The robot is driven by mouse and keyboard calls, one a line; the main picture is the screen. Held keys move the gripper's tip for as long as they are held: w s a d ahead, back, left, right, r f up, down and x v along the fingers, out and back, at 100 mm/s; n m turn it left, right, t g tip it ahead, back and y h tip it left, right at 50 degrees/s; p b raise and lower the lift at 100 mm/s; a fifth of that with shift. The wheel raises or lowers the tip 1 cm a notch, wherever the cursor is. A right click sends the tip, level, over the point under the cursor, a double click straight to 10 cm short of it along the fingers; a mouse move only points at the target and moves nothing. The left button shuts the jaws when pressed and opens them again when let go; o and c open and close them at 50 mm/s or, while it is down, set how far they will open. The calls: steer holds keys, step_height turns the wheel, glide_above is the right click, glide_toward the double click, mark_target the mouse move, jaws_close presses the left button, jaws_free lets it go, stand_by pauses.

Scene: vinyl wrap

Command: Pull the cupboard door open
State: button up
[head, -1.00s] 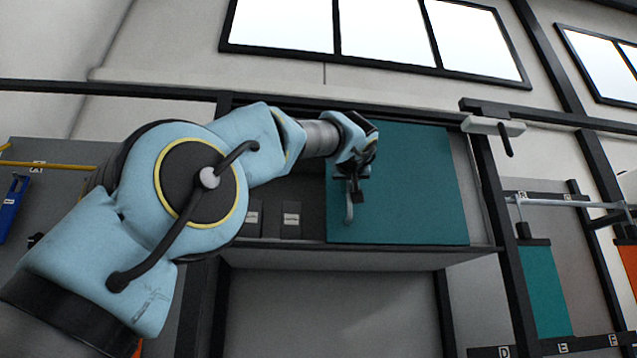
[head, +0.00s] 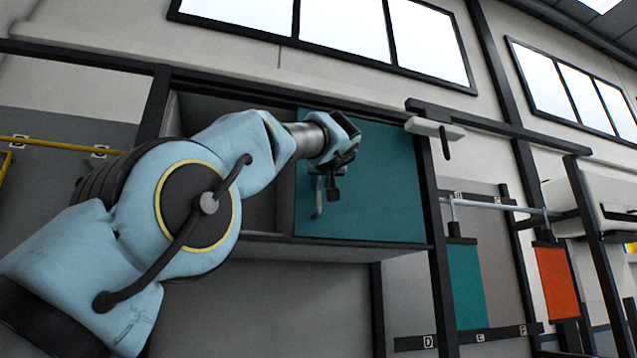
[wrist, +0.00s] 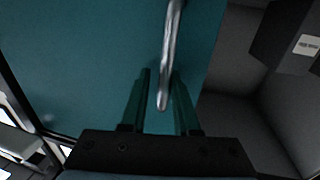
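The teal cupboard door (head: 385,190) covers the right part of the wall cupboard. Whether it stands slightly ajar is hard to tell. Its grey bar handle (head: 318,200) hangs upright near the door's left edge. My gripper (head: 333,185) is at the handle, in front of the door. In the wrist view, my gripper's two fingers (wrist: 160,85) are apart, with the handle (wrist: 170,45) between them. The handle lies nearer the right finger, with a gap to the left one. The door's face (wrist: 80,60) fills the left of that view.
The cupboard's left part is uncovered, and a dark box (wrist: 285,35) stands inside. A white fixture on a dark bar (head: 435,130) is just right of the door. A rail (head: 490,205) with hanging teal and orange sheets is farther right.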

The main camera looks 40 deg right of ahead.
steer(key=o, duration=0.3)
steer(key=shift+f, duration=0.1)
steer(key=shift+b+v, duration=3)
steer(key=shift+v, duration=2.4)
